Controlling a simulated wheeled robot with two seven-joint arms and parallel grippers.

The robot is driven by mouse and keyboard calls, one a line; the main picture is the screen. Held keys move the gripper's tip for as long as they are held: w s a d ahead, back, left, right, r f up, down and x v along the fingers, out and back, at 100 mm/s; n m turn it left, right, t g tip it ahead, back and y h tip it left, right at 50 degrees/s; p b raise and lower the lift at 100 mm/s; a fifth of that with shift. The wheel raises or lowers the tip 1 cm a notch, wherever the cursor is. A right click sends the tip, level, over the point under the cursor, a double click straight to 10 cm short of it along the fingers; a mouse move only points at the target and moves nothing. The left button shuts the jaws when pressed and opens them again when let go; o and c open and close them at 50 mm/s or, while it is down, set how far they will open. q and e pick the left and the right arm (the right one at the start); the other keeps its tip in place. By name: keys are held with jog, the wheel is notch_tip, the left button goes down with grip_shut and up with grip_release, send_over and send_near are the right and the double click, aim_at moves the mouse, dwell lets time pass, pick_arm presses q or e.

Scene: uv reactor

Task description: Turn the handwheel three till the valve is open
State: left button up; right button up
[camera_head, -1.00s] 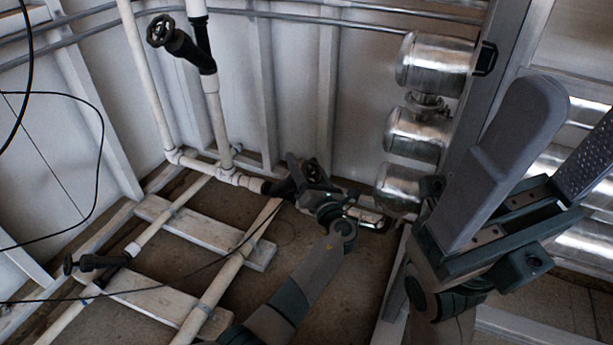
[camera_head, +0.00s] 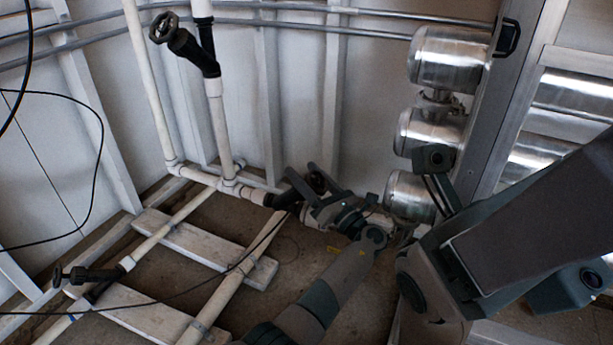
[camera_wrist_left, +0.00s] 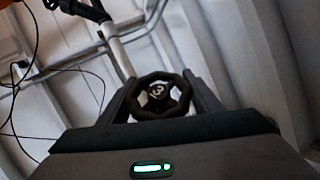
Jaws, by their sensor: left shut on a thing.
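The black handwheel (camera_head: 317,182) at my left gripper sits low by the wall, on a black valve (camera_head: 285,199) at the end of a white pipe. My left gripper (camera_head: 303,175) is shut on this handwheel. In the left wrist view the round, spoked wheel (camera_wrist_left: 160,95) lies between the two fingers. The fingers and wrist partly hide it in the head view. Whether the valve is open cannot be seen.
Another black handwheel (camera_head: 162,28) is at upper left and one (camera_head: 57,275) at lower left. Steel cylinders (camera_head: 430,130) stand in a column by a metal frame. White pipes (camera_head: 235,280) and planks (camera_head: 205,248) cross the floor. Thin black cables hang at left.

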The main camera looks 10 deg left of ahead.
pick_arm(q)
jog(key=shift+f, duration=0.1)
jog(key=o, duration=0.7)
jog(key=shift+a, duration=0.1)
jog(key=shift+c, duration=0.2)
